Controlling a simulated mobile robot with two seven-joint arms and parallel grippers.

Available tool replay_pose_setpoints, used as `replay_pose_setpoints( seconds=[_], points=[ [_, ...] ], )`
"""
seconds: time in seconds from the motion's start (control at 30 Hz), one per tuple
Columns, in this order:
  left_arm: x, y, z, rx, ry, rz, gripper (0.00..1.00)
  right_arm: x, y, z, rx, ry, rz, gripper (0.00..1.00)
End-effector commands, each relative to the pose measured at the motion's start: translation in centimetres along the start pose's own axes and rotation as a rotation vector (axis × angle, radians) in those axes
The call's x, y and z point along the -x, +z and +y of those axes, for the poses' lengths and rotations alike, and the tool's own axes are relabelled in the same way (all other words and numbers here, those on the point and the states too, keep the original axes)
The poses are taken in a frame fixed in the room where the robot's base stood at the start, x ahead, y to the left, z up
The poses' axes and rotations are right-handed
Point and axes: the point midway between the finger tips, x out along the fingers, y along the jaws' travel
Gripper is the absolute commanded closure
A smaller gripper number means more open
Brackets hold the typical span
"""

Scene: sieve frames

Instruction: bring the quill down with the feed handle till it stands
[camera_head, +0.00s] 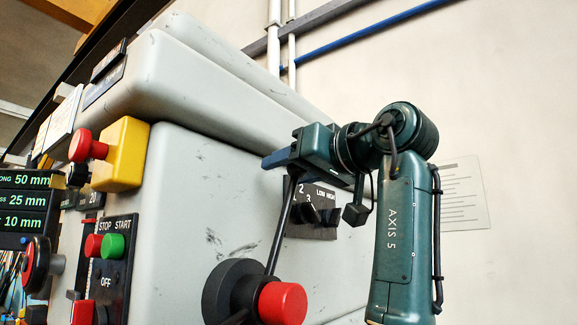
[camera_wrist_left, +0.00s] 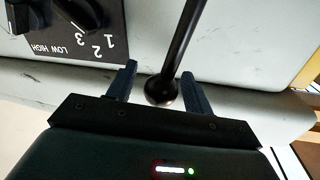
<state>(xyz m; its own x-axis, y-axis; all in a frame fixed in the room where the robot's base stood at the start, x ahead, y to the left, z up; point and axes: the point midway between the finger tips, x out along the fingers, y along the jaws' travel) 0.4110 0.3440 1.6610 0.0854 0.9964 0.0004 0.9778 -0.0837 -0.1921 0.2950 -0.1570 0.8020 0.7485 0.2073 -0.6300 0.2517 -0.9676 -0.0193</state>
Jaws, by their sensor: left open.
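The feed handle has a dark round hub (camera_head: 228,290) with a red cap (camera_head: 283,303) on the side of the grey machine head. One thin black rod (camera_head: 279,228) rises from the hub, leaning slightly right. My left gripper (camera_head: 273,160) is at the upper end of this rod. In the left wrist view the rod (camera_wrist_left: 183,45) ends in a dark rounded knob (camera_wrist_left: 160,91) between the two open fingers of my left gripper (camera_wrist_left: 160,71). I see a gap at the left finger; the right finger is close to the knob. The quill is not in view. My right gripper is not in view.
The grey machine head (camera_head: 185,190) fills the middle. A LOW HIGH selector panel (camera_head: 312,212) sits just behind the rod. At left are a yellow box with a red button (camera_head: 122,155), a STOP START panel (camera_head: 113,265) and a display (camera_head: 28,202). A pale wall is behind.

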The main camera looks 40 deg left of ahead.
Motion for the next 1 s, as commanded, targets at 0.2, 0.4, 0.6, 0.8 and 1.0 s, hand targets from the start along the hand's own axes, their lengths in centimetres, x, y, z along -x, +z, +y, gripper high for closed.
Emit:
replay_pose_setpoints(
  seconds=[0.2, 0.4, 0.6, 0.8, 1.0],
  points=[
    [-0.71, 0.01, 0.00, -0.001, 0.000, 0.000, 0.49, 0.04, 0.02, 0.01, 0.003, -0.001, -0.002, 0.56],
    [-0.68, 0.02, 0.00, 0.000, 0.000, 0.000, 0.51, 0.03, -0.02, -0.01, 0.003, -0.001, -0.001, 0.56],
    [-0.65, 0.02, 0.00, 0.000, 0.000, 0.000, 0.68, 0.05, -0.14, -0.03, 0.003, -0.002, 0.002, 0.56],
    [-0.64, 0.01, 0.00, 0.000, 0.000, 0.000, 0.84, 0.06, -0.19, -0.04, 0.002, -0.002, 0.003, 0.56],
    [-0.63, 0.01, 0.00, 0.000, 0.001, 0.000, 1.00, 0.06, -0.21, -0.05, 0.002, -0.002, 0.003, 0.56]
  ],
)
